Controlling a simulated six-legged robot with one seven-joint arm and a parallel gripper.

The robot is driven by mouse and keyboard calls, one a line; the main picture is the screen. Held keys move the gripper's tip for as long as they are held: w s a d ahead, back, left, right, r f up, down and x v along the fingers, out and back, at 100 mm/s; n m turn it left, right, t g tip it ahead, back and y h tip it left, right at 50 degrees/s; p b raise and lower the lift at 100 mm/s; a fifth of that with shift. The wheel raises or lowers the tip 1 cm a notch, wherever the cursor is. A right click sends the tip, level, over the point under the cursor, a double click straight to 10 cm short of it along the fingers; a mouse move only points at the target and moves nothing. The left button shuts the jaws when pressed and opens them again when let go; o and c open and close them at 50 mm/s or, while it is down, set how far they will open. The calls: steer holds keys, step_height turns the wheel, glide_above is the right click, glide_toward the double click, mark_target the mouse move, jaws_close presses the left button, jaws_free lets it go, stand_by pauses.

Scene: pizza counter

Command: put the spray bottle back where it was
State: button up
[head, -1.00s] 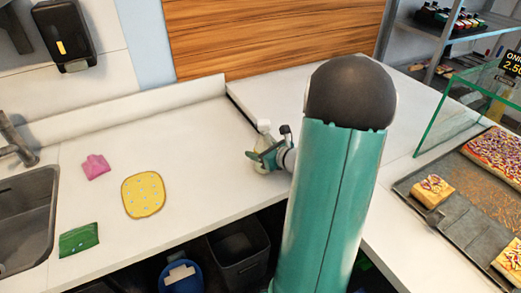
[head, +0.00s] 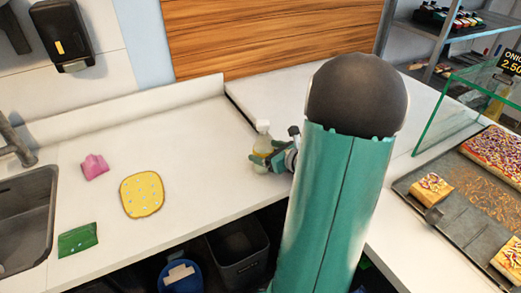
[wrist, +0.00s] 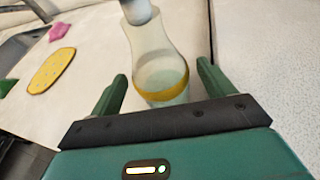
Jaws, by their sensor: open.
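The spray bottle (head: 262,143) stands upright on the white counter near its inner corner, left of my arm. It is clear with a white top and a yellow band, and the band shows in the wrist view (wrist: 163,90). My gripper (head: 269,160) is low at the bottle's right side in the head view. In the wrist view my gripper (wrist: 160,80) is open, with one green finger on each side of the bottle's lower part and gaps visible between them. The top of the bottle is cut off in the wrist view.
A yellow sponge cloth (head: 142,194), a pink cloth (head: 94,166) and a green pad (head: 78,239) lie left on the counter beside the sink (head: 30,215). A glass guard (head: 450,105) and pizza trays (head: 470,235) are at right. Counter between cloth and bottle is clear.

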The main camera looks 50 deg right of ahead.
steer(key=v, duration=0.8)
steer(key=w+a+r+n+g+y, duration=0.2)
steer(key=a+n+g+y, duration=0.1)
steer(key=a+n, duration=0.75)
steer(key=w+a+r+n+g+y, duration=0.3)
steer(key=a+n, duration=0.4)
steer(key=a, duration=0.6)
steer(key=s+a+r+n+g+h, duration=0.1)
steer(key=s+a+r+n+h, duration=0.1)
steer(key=n, duration=0.7)
steer(key=s+a+r+n+g+h, duration=0.1)
steer(key=s+a+r+n+h, duration=0.2)
steer(key=s+a+n, duration=0.3)
steer(key=a+r+n, duration=0.1)
steer(key=a+n, duration=0.1)
steer(key=n, duration=0.2)
steer(key=shift+a+r+h, duration=0.3)
steer(key=shift+a, duration=0.05)
